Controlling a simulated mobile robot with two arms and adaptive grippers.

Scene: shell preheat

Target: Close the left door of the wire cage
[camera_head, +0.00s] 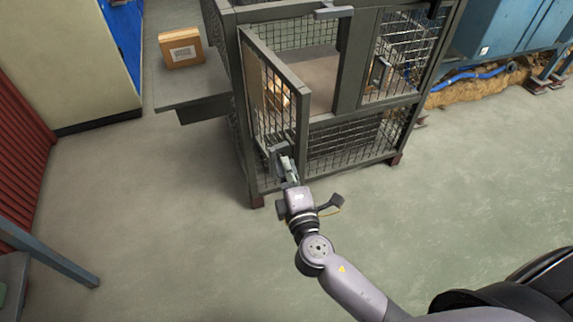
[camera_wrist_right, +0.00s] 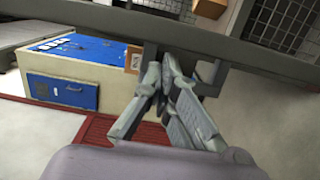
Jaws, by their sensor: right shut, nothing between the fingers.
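The wire cage (camera_head: 338,62) stands on the floor at the top middle of the head view, with a grey frame and mesh walls. Its left door (camera_head: 303,118) is swung outward, hinged at the left, leaving the left opening uncovered. My right gripper (camera_head: 285,160) is shut and empty at the lower free end of this door; whether it touches is unclear. In the right wrist view the gripper (camera_wrist_right: 164,70) shows its fingers together just below a grey frame bar (camera_wrist_right: 90,25). My left gripper is not in view.
A cardboard box (camera_head: 181,48) sits on a grey shelf (camera_head: 190,92) left of the cage. A blue machine (camera_head: 510,25) stands at the back right. A blue-grey rail (camera_head: 60,262) is at the lower left. The floor before the cage is clear.

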